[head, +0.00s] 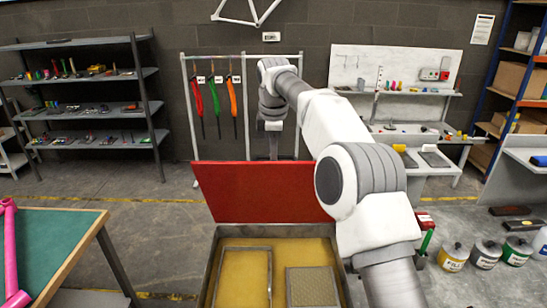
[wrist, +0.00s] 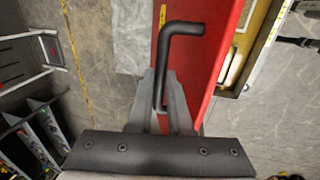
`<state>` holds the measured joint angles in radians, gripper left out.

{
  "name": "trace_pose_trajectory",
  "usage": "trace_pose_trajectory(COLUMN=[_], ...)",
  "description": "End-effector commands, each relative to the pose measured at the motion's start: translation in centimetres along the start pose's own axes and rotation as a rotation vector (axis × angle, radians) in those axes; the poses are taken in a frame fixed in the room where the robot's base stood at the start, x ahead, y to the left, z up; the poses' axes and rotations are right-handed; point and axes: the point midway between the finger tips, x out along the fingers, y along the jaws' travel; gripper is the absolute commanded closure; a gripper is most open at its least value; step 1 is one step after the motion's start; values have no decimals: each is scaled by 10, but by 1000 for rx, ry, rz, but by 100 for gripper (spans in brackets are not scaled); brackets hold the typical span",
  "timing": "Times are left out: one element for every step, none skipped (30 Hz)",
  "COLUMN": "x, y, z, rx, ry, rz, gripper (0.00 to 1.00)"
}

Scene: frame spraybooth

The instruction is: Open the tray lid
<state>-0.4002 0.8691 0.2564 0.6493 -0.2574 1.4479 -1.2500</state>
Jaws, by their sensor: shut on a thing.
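The red tray lid (head: 255,192) stands raised, close to upright, at the back of the tray (head: 212,265). The tray's yellowish inside shows, with a framed panel (head: 242,280) and a textured grey plate (head: 312,287) in it. In the wrist view the lid's red face (wrist: 222,35) runs beside a black bent handle (wrist: 183,28). My gripper (wrist: 162,85) is shut on this handle. In the head view my arm reaches over the tray to the lid's far side, and the lid hides the handle and my fingertips.
A green-topped table (head: 55,245) with a pink frame (head: 10,250) stands at left. Paint cans (head: 487,254) stand on the floor at right. A rack with coloured hanging items (head: 215,100) stands behind the lid. Bare floor lies left of the tray.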

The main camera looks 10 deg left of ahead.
Motion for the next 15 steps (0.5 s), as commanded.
trace_pose_trajectory(x=[8, 8, 8, 7, 7, 7, 7, 8, 8, 8, 8, 8, 8, 8, 8], y=[1, 1, 2, 3, 3, 4, 4, 4, 4, 4, 4, 4, 4, 4, 4], z=[3, 3, 3, 3, 3, 3, 3, 3, 3, 3, 3, 3, 3, 3, 3], rx=[3, 3, 2, 2, 2, 2, 2, 1, 1, 1, 1, 1, 1, 1, 1], ry=[-8, -8, -8, -8, -8, -8, -8, -9, -9, -9, -9, -9, -9, -9, -9], rz=[-10, -10, -10, -9, -9, -10, -10, -11, -11, -12, -12, -12, -12, -12, -12], gripper=[100, 100, 100, 100, 100, 100, 100, 100, 100, 100, 100, 100, 100, 100, 100])
